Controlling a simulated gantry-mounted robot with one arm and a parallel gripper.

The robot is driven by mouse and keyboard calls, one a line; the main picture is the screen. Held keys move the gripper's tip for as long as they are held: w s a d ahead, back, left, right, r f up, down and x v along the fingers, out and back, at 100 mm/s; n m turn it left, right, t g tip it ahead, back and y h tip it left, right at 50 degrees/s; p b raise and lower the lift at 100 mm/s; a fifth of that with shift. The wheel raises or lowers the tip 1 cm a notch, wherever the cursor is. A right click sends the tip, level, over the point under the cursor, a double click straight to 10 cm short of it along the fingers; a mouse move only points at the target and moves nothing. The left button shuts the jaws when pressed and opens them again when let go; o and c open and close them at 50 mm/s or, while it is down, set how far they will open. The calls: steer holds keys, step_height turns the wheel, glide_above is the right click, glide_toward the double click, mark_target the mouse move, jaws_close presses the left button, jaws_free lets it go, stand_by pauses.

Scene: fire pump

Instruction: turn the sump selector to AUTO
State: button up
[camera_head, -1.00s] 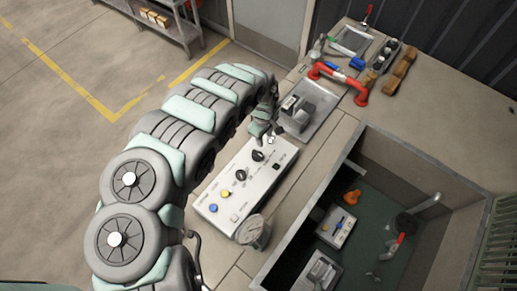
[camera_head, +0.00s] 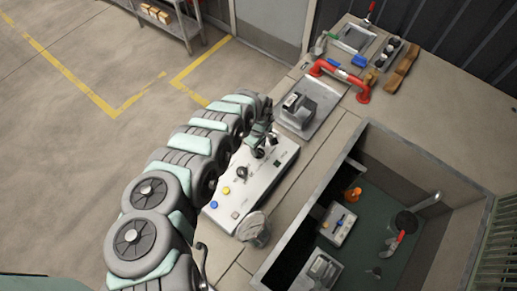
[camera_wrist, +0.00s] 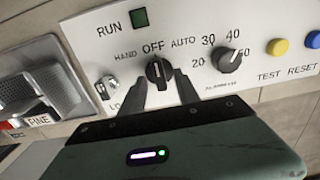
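The selector knob (camera_wrist: 158,72) is black, on the pale control panel (camera_wrist: 105,45), with HAND, OFF and AUTO printed above it. Its pointer mark points up at about OFF. My gripper (camera_wrist: 159,82) has one dark finger on each side of the knob, pointing at the panel. Gaps seem to show between fingers and knob, so it looks open around the knob; contact is not clear. In the head view my gripper (camera_head: 266,145) is over the far end of the panel (camera_head: 255,193), partly hiding the selector knob.
A numbered dial (camera_wrist: 227,57) sits just right of the selector, then a yellow TEST button (camera_wrist: 277,46) and a blue RESET button (camera_wrist: 313,39). A gauge (camera_head: 254,229) stands near the panel; an open sump tank (camera_head: 300,222) lies to the right.

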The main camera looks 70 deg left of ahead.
steer(key=shift+w+f, duration=0.15)
steer(key=shift+f, duration=0.85)
jaws_close()
